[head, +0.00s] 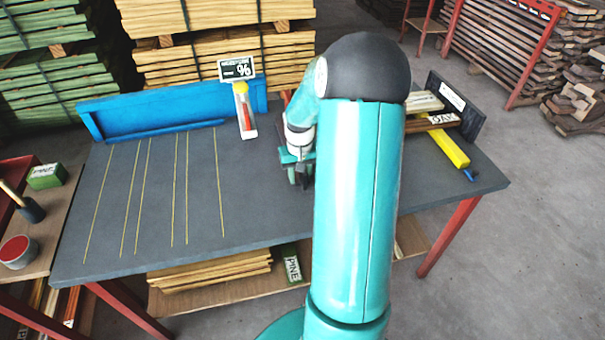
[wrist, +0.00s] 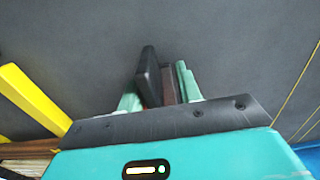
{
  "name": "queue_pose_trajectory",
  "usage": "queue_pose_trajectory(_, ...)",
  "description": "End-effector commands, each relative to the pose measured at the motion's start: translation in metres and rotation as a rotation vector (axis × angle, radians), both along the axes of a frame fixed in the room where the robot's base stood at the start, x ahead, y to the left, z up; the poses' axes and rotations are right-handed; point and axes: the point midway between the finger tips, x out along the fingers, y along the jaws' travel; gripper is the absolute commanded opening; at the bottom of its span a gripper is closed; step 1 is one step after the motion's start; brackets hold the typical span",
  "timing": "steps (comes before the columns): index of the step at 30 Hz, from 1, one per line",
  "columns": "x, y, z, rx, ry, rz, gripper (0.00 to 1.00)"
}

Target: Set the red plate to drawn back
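I cannot make out a red plate for certain. A small upright white holder (head: 249,131) with a yellow top and a red strip (head: 245,116) stands at the back of the grey table, left of my arm. My gripper (head: 301,172) points down over the table, to the right of and nearer than this holder, apart from it. In the wrist view my gripper (wrist: 166,88) shows teal fingers, a dark block and a narrow brownish-red patch between them. Whether the fingers hold anything is unclear. My arm hides part of the table.
A blue tray-like rail (head: 180,108) lies along the table's back left. A yellow bar (head: 450,149), boards and a dark upright panel (head: 455,106) are at the right end. The grey tabletop (head: 160,200) with thin yellow lines is clear at left.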

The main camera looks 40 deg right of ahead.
Motion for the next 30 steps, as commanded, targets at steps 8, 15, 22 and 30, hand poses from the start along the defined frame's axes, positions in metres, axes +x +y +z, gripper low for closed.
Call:
queue_pose_trajectory(8, -0.002, -0.002, 0.003, -0.002, 0.001, -0.003, 0.35)
queue_pose_trajectory(15, -0.001, -0.003, 0.038, -0.005, -0.001, -0.003, 0.35)
queue_pose_trajectory(22, -0.001, -0.002, 0.09, -0.005, -0.003, -0.003, 0.35)
queue_pose_trajectory(30, -0.001, -0.002, 0.132, -0.003, -0.001, -0.003, 0.35)
